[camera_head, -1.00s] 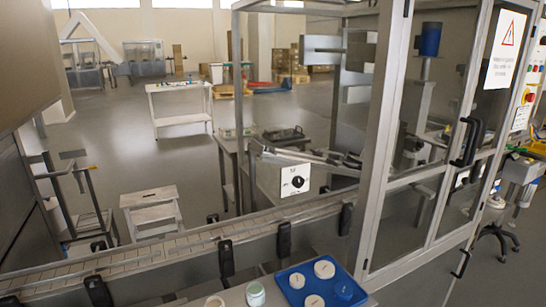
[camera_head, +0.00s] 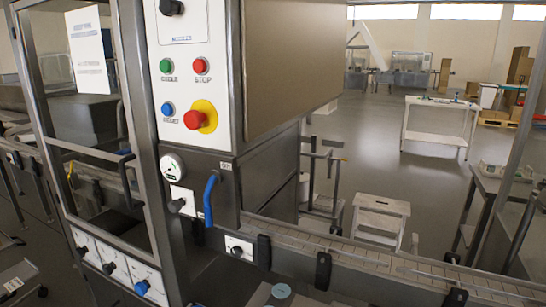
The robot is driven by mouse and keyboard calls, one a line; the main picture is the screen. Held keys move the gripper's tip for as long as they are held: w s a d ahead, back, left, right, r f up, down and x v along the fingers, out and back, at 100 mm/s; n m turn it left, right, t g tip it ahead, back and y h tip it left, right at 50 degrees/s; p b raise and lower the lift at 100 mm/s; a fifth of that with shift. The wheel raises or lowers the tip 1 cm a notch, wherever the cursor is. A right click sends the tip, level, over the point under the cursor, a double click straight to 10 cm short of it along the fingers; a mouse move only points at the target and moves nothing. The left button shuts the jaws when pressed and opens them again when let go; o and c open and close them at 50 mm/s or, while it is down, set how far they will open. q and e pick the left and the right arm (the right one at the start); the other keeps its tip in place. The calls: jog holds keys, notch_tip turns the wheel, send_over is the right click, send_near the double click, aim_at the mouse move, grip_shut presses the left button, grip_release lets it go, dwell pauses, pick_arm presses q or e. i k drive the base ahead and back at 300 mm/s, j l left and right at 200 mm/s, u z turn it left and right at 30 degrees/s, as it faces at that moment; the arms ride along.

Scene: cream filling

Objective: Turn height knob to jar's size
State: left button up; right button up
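Several knobs are in view; their labels are too small for me to tell which is the height knob. A black knob (camera_head: 171,6) is on the control panel at the top. Another black knob (camera_head: 179,204) sits below the round gauge. A third black knob (camera_head: 237,251) is on a small white plate beside the conveyor. Lower left, a row of white plates carries two dark knobs (camera_head: 108,268) and a blue knob (camera_head: 142,287). A round jar top (camera_head: 281,291) shows at the bottom edge; the rest is cut off or unclear. Neither gripper is in view.
The control panel (camera_head: 212,130) has green, red and blue buttons and a red emergency stop (camera_head: 195,119). A blue lever (camera_head: 210,198) hangs below it. The conveyor (camera_head: 400,268) runs right. A white step stool (camera_head: 380,218) stands behind it. A glazed metal frame is left.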

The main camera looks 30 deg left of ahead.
aim_at(141, 288)
jog(key=k+j+u, duration=0.2)
jog(key=j, duration=0.5)
jog(key=j+u, duration=0.15)
jog(key=j, duration=0.6)
